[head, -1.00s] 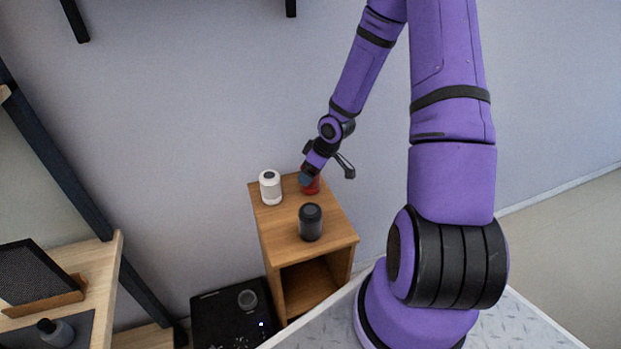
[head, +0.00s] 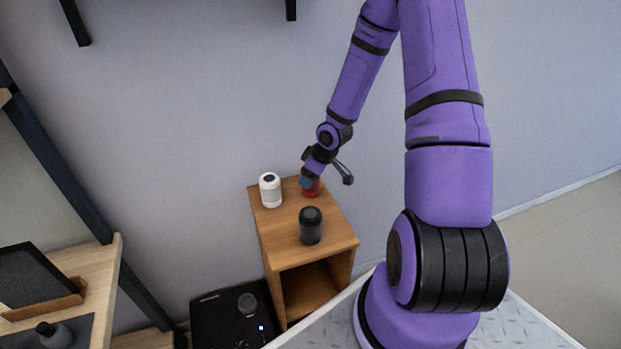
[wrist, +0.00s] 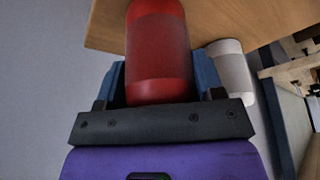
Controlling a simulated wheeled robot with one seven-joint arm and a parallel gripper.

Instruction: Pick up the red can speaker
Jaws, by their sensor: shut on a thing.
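The red can speaker (head: 312,190) is at the back right of the small wooden cabinet's top, partly hidden by my gripper in the head view. In the wrist view the red can speaker (wrist: 158,50) fills the space between the two blue fingers. My gripper (head: 308,183) is shut on it, with one finger on each side, as the wrist view of my gripper (wrist: 160,85) shows. I cannot tell for sure whether its base is still touching the wood.
A white can speaker (head: 270,191) stands left of the red one, and a black one (head: 311,226) stands in front. The wooden cabinet (head: 285,258) is against the wall. A black box (head: 215,318) is on the floor at left. A wooden shelf (head: 100,262) stands further left.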

